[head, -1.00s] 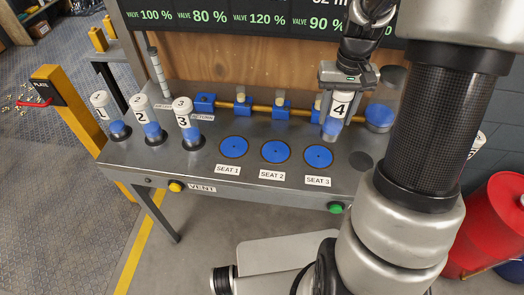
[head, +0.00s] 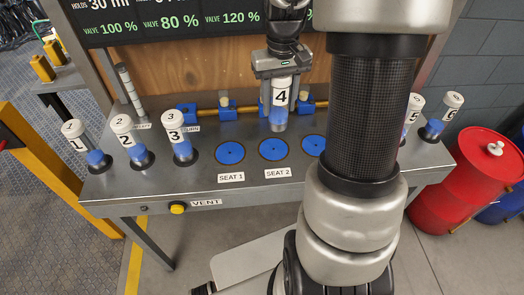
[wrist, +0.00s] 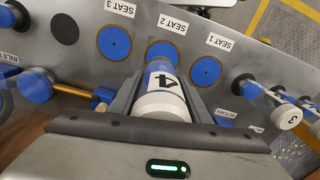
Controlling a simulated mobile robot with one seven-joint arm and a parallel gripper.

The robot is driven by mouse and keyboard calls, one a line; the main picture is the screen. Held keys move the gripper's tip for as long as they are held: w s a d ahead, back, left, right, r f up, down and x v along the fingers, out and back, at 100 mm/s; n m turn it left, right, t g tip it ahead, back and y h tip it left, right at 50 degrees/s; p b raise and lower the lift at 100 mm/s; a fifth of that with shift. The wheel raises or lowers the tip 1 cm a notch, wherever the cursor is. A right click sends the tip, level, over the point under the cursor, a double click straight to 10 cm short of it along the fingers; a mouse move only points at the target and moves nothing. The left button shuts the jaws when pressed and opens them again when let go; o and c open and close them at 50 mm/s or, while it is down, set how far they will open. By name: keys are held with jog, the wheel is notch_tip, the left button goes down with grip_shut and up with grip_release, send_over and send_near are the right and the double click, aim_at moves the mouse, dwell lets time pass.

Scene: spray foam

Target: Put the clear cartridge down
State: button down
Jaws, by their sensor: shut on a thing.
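My gripper (head: 280,98) is shut on a clear cartridge (head: 278,117) marked 4, with a white cap and blue contents. The cartridge hangs nearly upright, its lower end just behind the blue disc of seat 2 (head: 273,149) in the head view. In the wrist view the cartridge (wrist: 161,104) lies between the fingers and its far end overlaps the seat 2 disc (wrist: 160,49). It appears above the bench; the exact gap cannot be told. Seat 1 (head: 230,153) is an empty blue disc to the left. Seat 3 (head: 313,145) is bare and partly hidden by my arm.
Cartridges 1 (head: 90,148), 2 (head: 133,143) and 3 (head: 178,138) stand in holders at the left of the bench (head: 140,190). Cartridges 5 (head: 411,118) and 6 (head: 440,118) stand at the right. A pipe with blue valves (head: 224,110) runs behind the seats.

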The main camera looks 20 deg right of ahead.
jog(key=shift+w+a+f, duration=0.1)
jog(key=shift+a, duration=0.2)
notch_tip(320, 180, down, 10)
jog(key=shift+r+b, duration=0.15)
jog(key=shift+b, duration=0.35)
jog(key=shift+f, duration=0.25)
jog(key=c, duration=1)
grip_release()
jog(key=shift+r, duration=0.15)
notch_tip(320, 180, up, 12)
jog(key=shift+r+p, duration=0.1)
jog(key=shift+p, duration=0.5)
